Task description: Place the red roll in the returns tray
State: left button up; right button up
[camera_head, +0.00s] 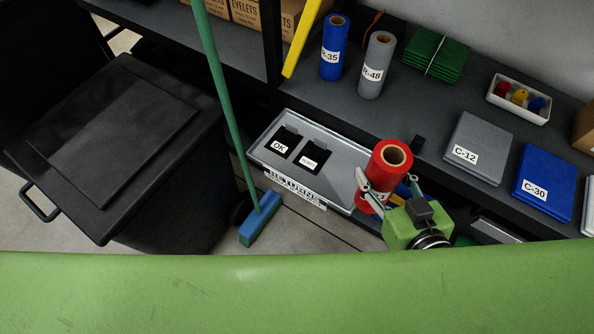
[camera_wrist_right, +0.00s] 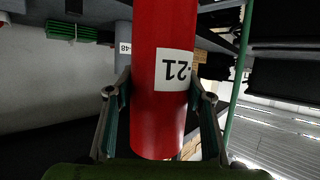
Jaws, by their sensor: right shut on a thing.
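The red roll (camera_head: 384,166) has a brown core and stands roughly upright in my right gripper (camera_head: 379,192). The gripper is shut on it, a finger on each side. In the right wrist view the red roll (camera_wrist_right: 160,80) fills the middle, with a white label ending in 21, between the fingers of the gripper (camera_wrist_right: 158,95). The grey returns tray (camera_head: 350,165) lies left of the roll, labelled RETURNS on its front, with two dark openings marked by small cards, one reading OK. The roll overlaps the tray's right end in the head view. My left gripper is out of view.
A blue roll (camera_head: 334,48) and a grey roll (camera_head: 377,65) stand on the shelf behind. Grey (camera_head: 478,148) and blue (camera_head: 546,184) folders lie right. A green broom (camera_head: 222,90) leans left of the tray, near a black bin (camera_head: 120,150). A small white parts tray (camera_head: 519,98) sits at back right.

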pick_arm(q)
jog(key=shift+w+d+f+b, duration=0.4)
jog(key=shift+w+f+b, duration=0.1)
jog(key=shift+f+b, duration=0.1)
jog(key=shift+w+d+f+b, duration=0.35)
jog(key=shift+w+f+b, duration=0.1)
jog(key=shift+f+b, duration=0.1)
pick_arm(e)
jog(key=w+a+f, duration=0.2)
jog(key=w+f, duration=1.1)
jog(key=w, duration=0.1)
jog(key=shift+f, duration=0.1)
jog(key=o, duration=1.5)
jog(key=shift+s+f, duration=0.1)
jog(key=shift+f, duration=0.05)
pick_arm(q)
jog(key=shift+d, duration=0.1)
pick_arm(e)
jog(key=shift+o, duration=0.2)
